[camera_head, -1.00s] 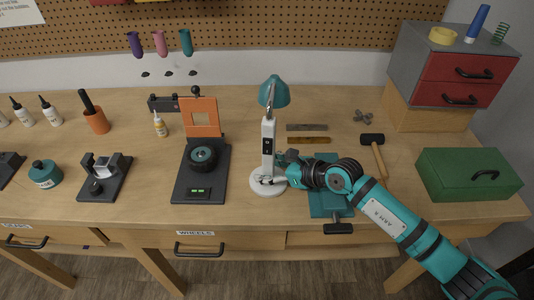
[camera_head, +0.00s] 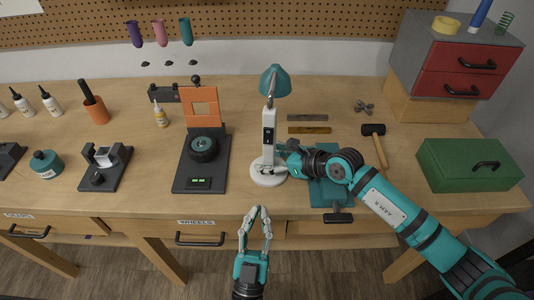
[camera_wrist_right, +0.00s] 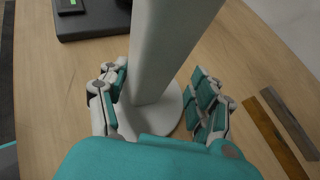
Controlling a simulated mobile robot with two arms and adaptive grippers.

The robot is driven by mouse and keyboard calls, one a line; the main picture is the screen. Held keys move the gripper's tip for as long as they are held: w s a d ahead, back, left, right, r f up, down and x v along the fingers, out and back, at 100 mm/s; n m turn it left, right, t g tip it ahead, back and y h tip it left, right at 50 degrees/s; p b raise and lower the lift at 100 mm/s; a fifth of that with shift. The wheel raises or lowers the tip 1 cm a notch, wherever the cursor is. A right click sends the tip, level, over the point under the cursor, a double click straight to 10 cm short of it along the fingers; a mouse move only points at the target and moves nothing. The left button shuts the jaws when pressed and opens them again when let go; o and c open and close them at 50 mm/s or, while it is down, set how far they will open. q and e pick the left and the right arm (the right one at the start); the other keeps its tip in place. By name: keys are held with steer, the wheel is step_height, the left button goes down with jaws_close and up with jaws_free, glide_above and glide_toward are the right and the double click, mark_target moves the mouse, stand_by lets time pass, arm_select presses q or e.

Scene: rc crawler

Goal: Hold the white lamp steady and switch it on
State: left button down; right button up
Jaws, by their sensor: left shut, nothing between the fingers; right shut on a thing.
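The white lamp (camera_head: 269,143) stands upright on its round white base on the workbench, with a teal shade (camera_head: 274,80) on top. A dark switch panel (camera_head: 268,134) shows on the front of its post. No glow shows at the shade. My right gripper (camera_head: 275,160) is shut on the lower post from the right, just above the base. In the right wrist view its fingers (camera_wrist_right: 160,88) lie on both sides of the white post (camera_wrist_right: 168,40). My left gripper (camera_head: 260,209) is shut and empty, in front of the bench edge and below the lamp.
A black stand with an orange plate and a wheel (camera_head: 203,149) is left of the lamp. A teal vise (camera_head: 328,185) is under my right arm. A hammer (camera_head: 377,145) and a green toolbox (camera_head: 468,166) are to the right. Bench drawers (camera_head: 200,237) lie below the edge.

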steer(key=shift+f, duration=0.15)
arm_select(q)
steer(key=shift+a+r, duration=0.1)
steer(key=shift+r, duration=0.25)
glide_toward(270, 132)
step_height(270, 132, up, 4)
steer(key=shift+w+d+f, duration=0.15)
steer(key=shift+w+f, duration=0.05)
steer(key=shift+w, duration=0.45)
steer(key=shift+w+d+f, duration=0.1)
steer(key=shift+w+f, duration=0.05)
steer(key=shift+w, duration=0.5)
steer(key=shift+w+d+f, duration=0.15)
steer(key=shift+w+f, duration=0.05)
steer(key=shift+w, duration=0.45)
arm_select(e)
steer(key=shift+s, duration=0.1)
